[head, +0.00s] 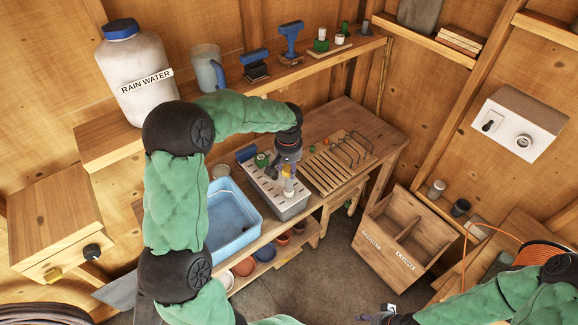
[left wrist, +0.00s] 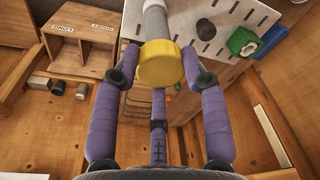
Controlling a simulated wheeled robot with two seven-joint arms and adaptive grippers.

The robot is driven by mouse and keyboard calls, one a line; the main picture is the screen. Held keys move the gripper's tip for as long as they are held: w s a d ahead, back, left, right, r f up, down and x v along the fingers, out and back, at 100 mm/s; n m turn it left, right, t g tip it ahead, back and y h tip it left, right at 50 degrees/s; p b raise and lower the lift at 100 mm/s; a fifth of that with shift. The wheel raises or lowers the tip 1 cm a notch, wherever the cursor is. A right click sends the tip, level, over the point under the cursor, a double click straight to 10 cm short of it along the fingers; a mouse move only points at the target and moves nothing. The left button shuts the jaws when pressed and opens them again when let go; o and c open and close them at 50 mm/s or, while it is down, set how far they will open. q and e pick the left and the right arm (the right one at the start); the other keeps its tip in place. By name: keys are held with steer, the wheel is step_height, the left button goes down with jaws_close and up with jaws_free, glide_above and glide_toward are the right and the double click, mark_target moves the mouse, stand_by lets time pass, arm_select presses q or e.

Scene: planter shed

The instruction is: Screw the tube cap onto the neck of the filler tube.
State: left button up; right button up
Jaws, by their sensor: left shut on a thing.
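The yellow tube cap (left wrist: 160,65) is between the fingertips of my left gripper (left wrist: 160,58), which is shut on it. In the head view my left gripper (head: 287,168) points down over the grey perforated rack (head: 292,212). The pale grey filler tube (left wrist: 154,20) lies in line with the cap in the left wrist view, and it also shows below the gripper in the head view (head: 289,187). The cap hides the tube's neck, so I cannot tell how far they are engaged. My right gripper (head: 376,318) is at the bottom edge, partly cut off.
A blue basin (head: 232,208) stands left of the rack, and a slatted wooden board (head: 335,176) right of it. A green item (head: 262,159) is on the rack's far side. A wooden crate (head: 395,238) stands at the right. The shelf behind holds a rain water jug (head: 138,85).

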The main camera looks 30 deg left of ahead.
mark_target(289, 172)
arm_select(q)
steer(key=o, duration=0.9)
step_height(289, 172, up, 12)
steer(key=s, duration=0.1)
steer(key=shift+s+d, duration=0.2)
steer(key=shift+d, duration=0.15)
